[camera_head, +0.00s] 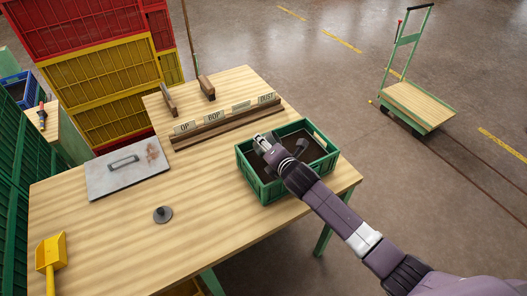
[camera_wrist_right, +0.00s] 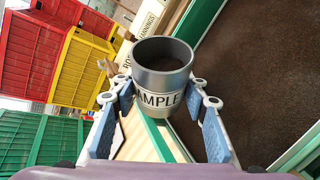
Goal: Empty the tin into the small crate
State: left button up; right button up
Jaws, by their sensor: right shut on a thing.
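The tin (camera_wrist_right: 163,85) is a grey metal cup with a pale band, on which "AMPLE" can be read. In the right wrist view it stands between the fingers of my right gripper (camera_wrist_right: 160,101), which is shut on it. Its mouth shows and its inside is dark; I cannot tell how full it is. In the head view my right gripper (camera_head: 264,144) is over the left part of the small green crate (camera_head: 247,173), and the tin is not clear there. The crate has a dark brown bottom and its rim (camera_wrist_right: 226,38) shows beside the tin. My left gripper is not in view.
The crate stands at the right edge of the wooden table (camera_head: 120,240). A rack with lettered cards (camera_head: 225,122) is behind it. A metal plate (camera_head: 128,168), a grey disc (camera_head: 163,214) and a yellow scoop (camera_head: 50,252) lie to the left. Red and yellow crates (camera_head: 100,90) are stacked behind.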

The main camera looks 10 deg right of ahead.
aim_at(272, 138)
jog(key=shift+d+r+m+y+b, duration=0.1)
jog(key=shift+r+m+y+b, duration=0.7)
jog(key=shift+m+b, duration=0.45)
jog(key=shift+d+r+t, duration=0.2)
jog(key=shift+d+t, duration=0.1)
jog(key=shift+d+r+m+y, duration=0.1)
jog(key=shift+d+m+y, duration=0.15)
jog(key=shift+m+y, duration=0.15)
jog(key=shift+d+r+m+b, duration=0.1)
jog(key=shift+d+m+b, duration=0.15)
jog(key=shift+b, duration=0.15)
jog(key=shift+d+r+m+t+y+b, duration=0.2)
jog(key=shift+r+m+t+y+b, duration=0.15)
jog(key=shift+m+y+b, duration=0.35)
jog(key=m+b, duration=0.1)
jog(key=r+m+b, duration=0.1)
jog(key=shift+d+t+y+b, duration=0.25)
jog(key=shift+d+y+b, duration=0.05)
jog(key=shift+y, duration=0.1)
jog(key=m+b, duration=0.1)
jog(key=d+m+t+y+b, duration=0.1)
jog(key=b, duration=0.1)
jog(key=shift+r, duration=0.3)
jog(key=shift+d+r+m+t+b, duration=0.2)
jog(key=shift+d+m+t+b, duration=0.1)
jog(key=shift+m+b, duration=0.35)
jog(key=shift+d+r+m+t+b, duration=0.2)
jog(key=shift+d+m+b, duration=0.1)
jog(key=shift+m+b, duration=0.3)
